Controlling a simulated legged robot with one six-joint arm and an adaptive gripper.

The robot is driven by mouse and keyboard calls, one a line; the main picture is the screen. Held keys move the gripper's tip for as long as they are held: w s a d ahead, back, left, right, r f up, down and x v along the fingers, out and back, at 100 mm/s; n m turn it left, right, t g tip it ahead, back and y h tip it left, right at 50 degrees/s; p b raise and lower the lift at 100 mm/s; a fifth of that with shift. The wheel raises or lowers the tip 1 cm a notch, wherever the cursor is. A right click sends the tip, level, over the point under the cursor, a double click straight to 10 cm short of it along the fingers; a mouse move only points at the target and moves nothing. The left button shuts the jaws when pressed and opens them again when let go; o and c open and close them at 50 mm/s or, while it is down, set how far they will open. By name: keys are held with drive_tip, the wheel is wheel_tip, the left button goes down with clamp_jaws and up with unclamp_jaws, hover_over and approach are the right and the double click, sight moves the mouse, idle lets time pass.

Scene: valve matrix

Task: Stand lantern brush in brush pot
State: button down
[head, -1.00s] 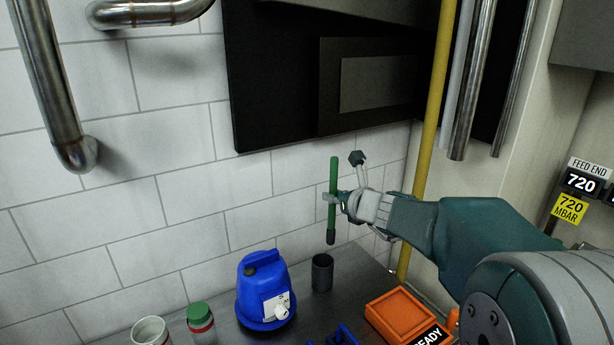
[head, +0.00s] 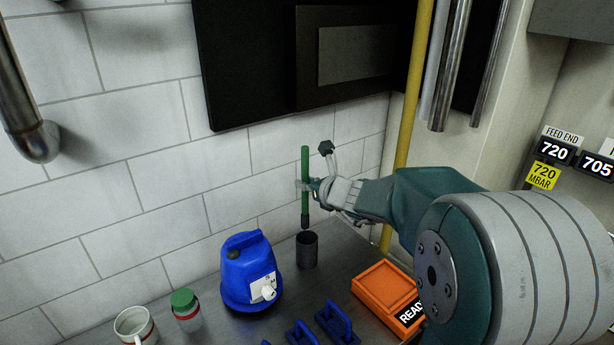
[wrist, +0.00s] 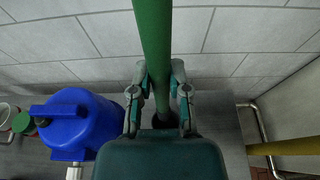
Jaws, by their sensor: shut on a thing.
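The lantern brush (head: 305,180) is a green stick with a dark lower end, held upright. My gripper (head: 312,187) is shut on its handle. The brush pot (head: 307,252) is a dark grey open cylinder on the metal bench. The brush's dark tip is just above the pot's rim, close to it; whether it is below the rim line I cannot tell. In the wrist view the green brush (wrist: 153,45) runs down between my gripper's fingers (wrist: 160,90), and its lower end lies over the dark pot, which is mostly hidden behind the gripper.
A blue container (head: 247,275) stands left of the pot. A green-lidded jar (head: 185,308) and a mug (head: 135,326) are at the front left. Blue handled items (head: 335,322) and an orange tray (head: 383,287) lie to the right. A yellow pipe (head: 408,130) rises behind.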

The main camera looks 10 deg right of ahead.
sight(308, 215)
drive_tip(key=shift+d+f, duration=0.15)
drive_tip(key=shift+f, duration=0.65)
drive_tip(key=shift+d+f, duration=0.1)
drive_tip(key=shift+f, duration=3.4)
drive_tip(key=c, duration=0.5)
unclamp_jaws()
drive_tip(key=v, duration=1.2)
drive_tip(key=shift+a+f, duration=0.1)
drive_tip(key=shift+a, duration=0.05)
